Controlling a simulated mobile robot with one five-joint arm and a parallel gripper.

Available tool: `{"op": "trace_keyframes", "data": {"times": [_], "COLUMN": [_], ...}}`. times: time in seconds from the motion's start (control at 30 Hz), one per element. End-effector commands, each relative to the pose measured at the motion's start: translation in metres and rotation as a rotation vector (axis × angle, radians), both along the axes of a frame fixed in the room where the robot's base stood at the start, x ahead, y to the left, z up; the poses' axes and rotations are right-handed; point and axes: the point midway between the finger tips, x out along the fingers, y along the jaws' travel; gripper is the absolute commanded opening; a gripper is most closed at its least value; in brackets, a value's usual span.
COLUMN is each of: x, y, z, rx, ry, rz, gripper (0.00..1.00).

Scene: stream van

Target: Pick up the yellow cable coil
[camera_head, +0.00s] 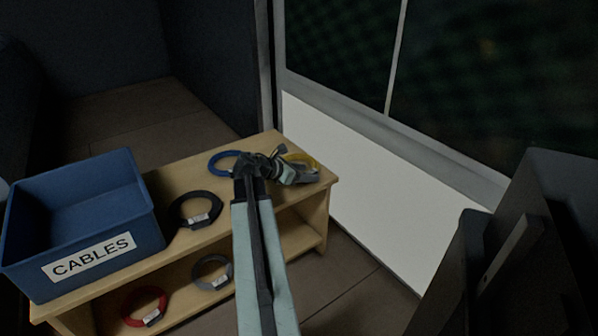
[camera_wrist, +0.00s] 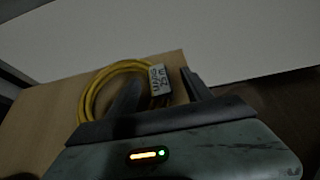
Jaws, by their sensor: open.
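The yellow cable coil (camera_head: 302,160) lies at the right end of the wooden shelf's top, partly hidden behind my gripper (camera_head: 290,163) in the head view. In the wrist view the yellow coil (camera_wrist: 104,84) lies flat, with a white label (camera_wrist: 159,80) on its right side. My gripper (camera_wrist: 160,92) is open. Its left finger shows in front of the coil and its right finger is to the right of the label. Nothing is seen held. I cannot tell whether the fingers touch the coil.
A blue bin marked CABLES (camera_head: 85,215) stands on the left of the wooden shelf (camera_head: 165,255). A blue coil (camera_head: 222,163) and a black coil (camera_head: 195,210) lie on top. A grey coil (camera_head: 212,272) and a red coil (camera_head: 144,306) lie on the lower level. A white wall panel (camera_head: 370,190) is behind.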

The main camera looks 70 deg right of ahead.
Motion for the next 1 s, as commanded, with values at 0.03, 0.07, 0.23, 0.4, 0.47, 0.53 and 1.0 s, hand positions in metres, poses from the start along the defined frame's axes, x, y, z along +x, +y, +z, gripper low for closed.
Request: {"op": "trace_keyframes", "data": {"times": [0.03,0.07,0.23,0.4,0.47,0.53,1.0], "x": [-0.0012,-0.0014,-0.0012,-0.0014,-0.0014,-0.0015,-0.002], "y": [-0.0023,-0.0023,-0.0017,-0.0016,-0.0016,-0.0016,-0.0016], "z": [-0.0026,-0.0019,-0.0007,-0.0007,-0.0007,-0.0007,-0.0008], "rx": [0.0,0.0,0.0,0.0,0.0,0.001,0.001], "ry": [0.0,0.0,0.0,-0.001,0.0,-0.001,0.0], "rz": [0.0,0.0,0.0,0.0,-0.001,-0.001,-0.002], "gripper": [0.58,0.58,0.47,0.0,0.0,0.0,0.0]}}
